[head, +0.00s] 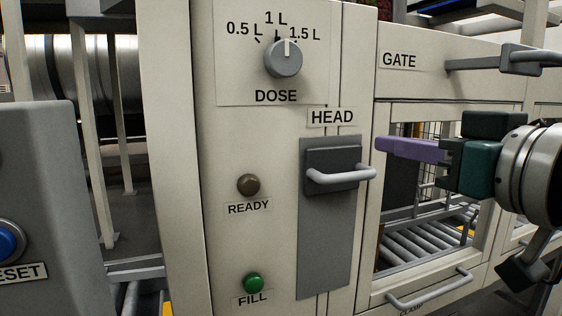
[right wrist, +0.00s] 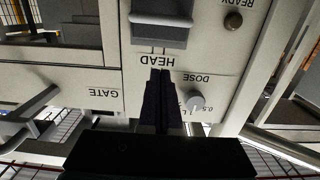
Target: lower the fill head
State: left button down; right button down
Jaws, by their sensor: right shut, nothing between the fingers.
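The HEAD lever is a dark grey block with a light grey bar handle (head: 340,178). It sits near the top of a tall grey slot plate (head: 323,245), under the HEAD label (head: 332,117). My right gripper (head: 378,144) comes in from the right with its purple fingers shut and empty. In the head view its tips are just right of the block, above the handle's right end; contact cannot be told. The upside-down right wrist view shows the fingers (right wrist: 160,75) pointing at the HEAD label, with the handle (right wrist: 160,20) beyond. My left gripper is out of view.
Left of the lever are the DOSE knob (head: 283,58), the dark READY lamp (head: 248,185) and the green FILL button (head: 253,282). At right, the GATE handle (head: 490,63) sticks out above a window onto a roller conveyor (head: 420,243). A lower bar handle (head: 430,290) also sticks out.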

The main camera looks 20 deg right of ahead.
jog(key=w+f, duration=0.4)
jog(key=w, duration=0.2)
jog(key=shift+a+p, duration=0.15)
jog(key=shift+p, duration=0.25)
jog(key=shift+w+f, duration=0.1)
jog(key=shift+f, duration=0.05)
notch_tip(320, 180, down, 21)
jog(key=b, duration=1.3)
jog(key=shift+r+b, duration=0.2)
jog(key=shift+b, duration=0.15)
